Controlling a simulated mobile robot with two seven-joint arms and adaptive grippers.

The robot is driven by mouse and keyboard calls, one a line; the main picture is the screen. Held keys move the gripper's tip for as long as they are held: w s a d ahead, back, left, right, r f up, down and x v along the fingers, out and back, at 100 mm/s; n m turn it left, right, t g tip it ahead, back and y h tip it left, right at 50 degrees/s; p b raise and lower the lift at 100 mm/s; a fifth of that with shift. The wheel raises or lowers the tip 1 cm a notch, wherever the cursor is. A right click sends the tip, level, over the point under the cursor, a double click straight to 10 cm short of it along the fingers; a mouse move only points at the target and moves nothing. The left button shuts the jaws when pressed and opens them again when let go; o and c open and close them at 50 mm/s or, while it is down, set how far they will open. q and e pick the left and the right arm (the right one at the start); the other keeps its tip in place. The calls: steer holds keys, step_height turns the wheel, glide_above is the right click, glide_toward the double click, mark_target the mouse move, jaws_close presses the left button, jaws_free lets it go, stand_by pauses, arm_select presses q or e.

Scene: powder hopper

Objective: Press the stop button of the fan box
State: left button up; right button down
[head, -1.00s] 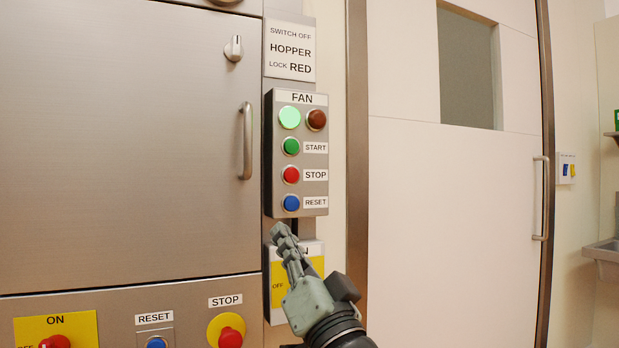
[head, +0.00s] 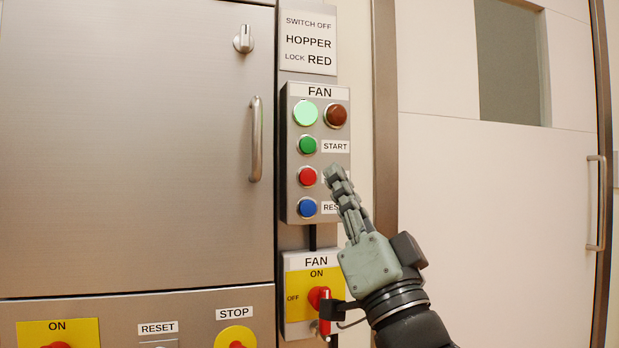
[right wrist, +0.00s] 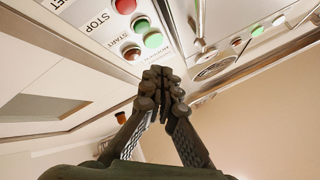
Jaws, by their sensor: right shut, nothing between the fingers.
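The fan box (head: 291,160) is a grey panel on the wall, labelled FAN. Its red stop button (head: 308,177) sits between the green start button (head: 307,145) and the blue reset button (head: 308,207). The red button also shows at the top of the right wrist view (right wrist: 125,5). My right gripper (head: 333,173) is shut and empty. Its fingertips appear just right of the stop button and cover the STOP label and part of the RESET label. In the right wrist view the fingertips (right wrist: 161,76) look apart from the buttons. My left gripper is out of view.
A pale green lamp (head: 305,112) and a dark red lamp (head: 336,115) top the box. Below is a yellow fan switch (head: 300,285) with a red handle and a padlock-like part. A steel door handle (head: 255,139) stands to the left. A white door (head: 480,200) is to the right.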

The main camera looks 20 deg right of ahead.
mark_target(308, 177)
steer(key=shift+w+a, duration=0.1)
steer(key=shift+w, duration=4.3)
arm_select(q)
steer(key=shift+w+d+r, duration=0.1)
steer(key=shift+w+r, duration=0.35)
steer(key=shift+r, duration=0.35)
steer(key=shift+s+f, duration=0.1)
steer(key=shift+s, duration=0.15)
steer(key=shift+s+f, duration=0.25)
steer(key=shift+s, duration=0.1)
